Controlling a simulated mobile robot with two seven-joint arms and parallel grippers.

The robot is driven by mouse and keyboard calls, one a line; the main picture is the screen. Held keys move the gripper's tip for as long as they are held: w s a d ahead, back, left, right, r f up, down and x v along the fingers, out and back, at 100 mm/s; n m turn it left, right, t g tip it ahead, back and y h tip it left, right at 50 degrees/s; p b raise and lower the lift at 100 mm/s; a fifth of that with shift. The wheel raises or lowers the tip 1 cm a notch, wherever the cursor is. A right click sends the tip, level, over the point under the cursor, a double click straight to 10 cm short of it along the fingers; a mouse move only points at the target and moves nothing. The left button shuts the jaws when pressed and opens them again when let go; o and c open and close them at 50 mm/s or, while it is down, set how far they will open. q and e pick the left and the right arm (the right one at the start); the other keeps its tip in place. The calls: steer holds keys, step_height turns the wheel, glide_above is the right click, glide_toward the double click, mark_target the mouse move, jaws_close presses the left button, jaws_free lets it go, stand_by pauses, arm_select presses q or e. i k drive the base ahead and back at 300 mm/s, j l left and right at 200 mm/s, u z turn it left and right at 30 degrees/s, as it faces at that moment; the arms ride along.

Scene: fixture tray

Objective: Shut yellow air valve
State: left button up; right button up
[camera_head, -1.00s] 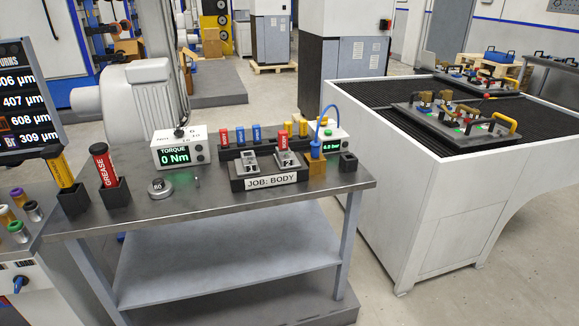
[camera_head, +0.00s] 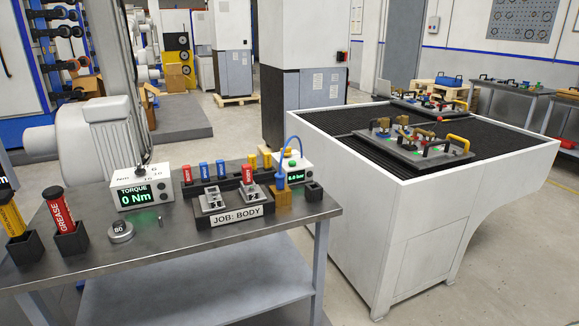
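Two fixture plates lie on the dark ribbed top of a white table at right. The near plate (camera_head: 405,158) carries brass-coloured blocks, small coloured parts and a curved yellow handle-like part (camera_head: 459,141) at its right end. The far plate (camera_head: 432,104) also carries small coloured parts. Which yellow part is the air valve, and how it is set, is too small to tell. Neither gripper is in view.
The white table (camera_head: 345,215) stands right of a grey workbench (camera_head: 165,243). The bench holds a torque box (camera_head: 142,195), a grease tube (camera_head: 60,212) and a black JOB: BODY stand (camera_head: 235,208). Free floor (camera_head: 500,280) shows at lower right.

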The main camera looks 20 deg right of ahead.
mark_target(288, 150)
steer(key=i+l, duration=0.3)
steer(key=l, duration=0.15)
steer(key=i+l, duration=0.3)
steer(key=l, duration=0.15)
steer(key=i+l, duration=0.3)
steer(key=l, duration=0.15)
steer(key=i+l, duration=0.3)
steer(key=l, duration=0.15)
steer(key=i+l, duration=0.3)
steer(key=l, duration=0.2)
